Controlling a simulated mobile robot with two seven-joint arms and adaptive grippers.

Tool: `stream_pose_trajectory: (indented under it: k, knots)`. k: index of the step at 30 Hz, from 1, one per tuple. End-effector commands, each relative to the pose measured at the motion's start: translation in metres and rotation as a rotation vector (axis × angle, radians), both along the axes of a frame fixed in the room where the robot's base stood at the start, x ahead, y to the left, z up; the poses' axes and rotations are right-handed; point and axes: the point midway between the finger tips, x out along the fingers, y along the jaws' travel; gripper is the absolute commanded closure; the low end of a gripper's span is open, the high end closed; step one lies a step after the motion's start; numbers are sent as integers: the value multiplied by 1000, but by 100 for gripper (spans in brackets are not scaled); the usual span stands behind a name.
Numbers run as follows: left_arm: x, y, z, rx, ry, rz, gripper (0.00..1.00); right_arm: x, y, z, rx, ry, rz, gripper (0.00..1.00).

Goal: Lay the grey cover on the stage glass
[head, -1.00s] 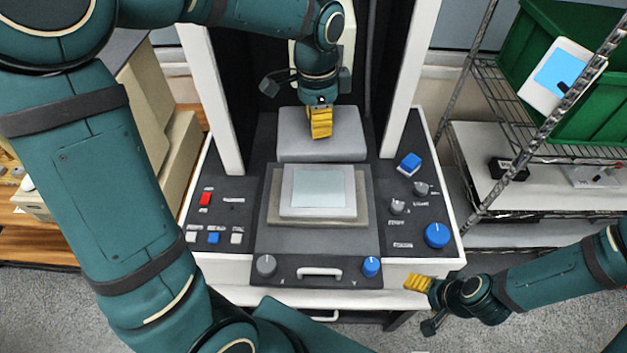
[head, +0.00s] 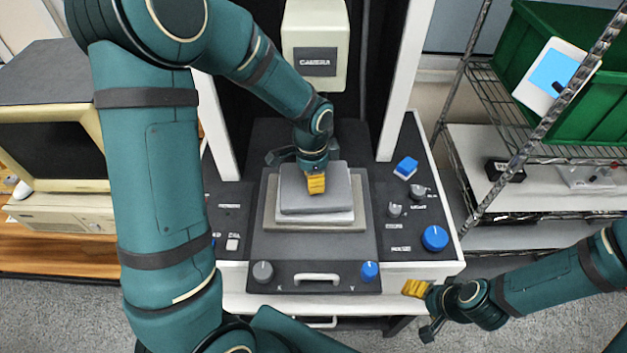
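The grey cover (head: 328,201) is a flat slab over the white-framed stage (head: 345,217). It hides the pale stage glass. Whether it rests on the frame or hovers just above it I cannot tell. My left gripper (head: 316,183) points down at the middle of the cover, its yellow fingertips close together at the cover's top. Whether they grip something there is hidden. My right gripper (head: 414,288) is off the front right corner of the machine, away from the cover, its yellow fingertips appearing together with nothing visible between them.
The camera housing (head: 316,62) hangs behind the stage between white gantry columns. Knobs including a large blue one (head: 435,238) stand on the right panel. A handle (head: 317,279) is in front. A wire shelf with a green crate (head: 590,95) stands right, an old monitor (head: 52,140) left.

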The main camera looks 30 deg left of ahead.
Motion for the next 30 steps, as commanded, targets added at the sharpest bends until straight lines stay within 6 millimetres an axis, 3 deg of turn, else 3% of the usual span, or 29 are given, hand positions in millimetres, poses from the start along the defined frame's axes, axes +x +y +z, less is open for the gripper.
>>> stream_pose_trajectory:
  k: [3,14,15,17,26,30]
  knots:
    - [0,0,-11,1,1,0,100,0,0,-1,0,0,0,33]
    - [0,0,-14,0,-1,0,100,0,0,-3,-1,0,0,33]
    - [0,0,-14,1,-1,-1,59,0,0,-4,-1,0,0,33]
    - [0,0,-14,1,-1,-1,43,0,0,-3,-1,0,0,33]
    - [0,0,-13,1,-1,-1,43,0,0,-2,-1,0,0,33]
    - [1,0,-4,0,-4,0,43,0,0,0,0,-1,0,33]
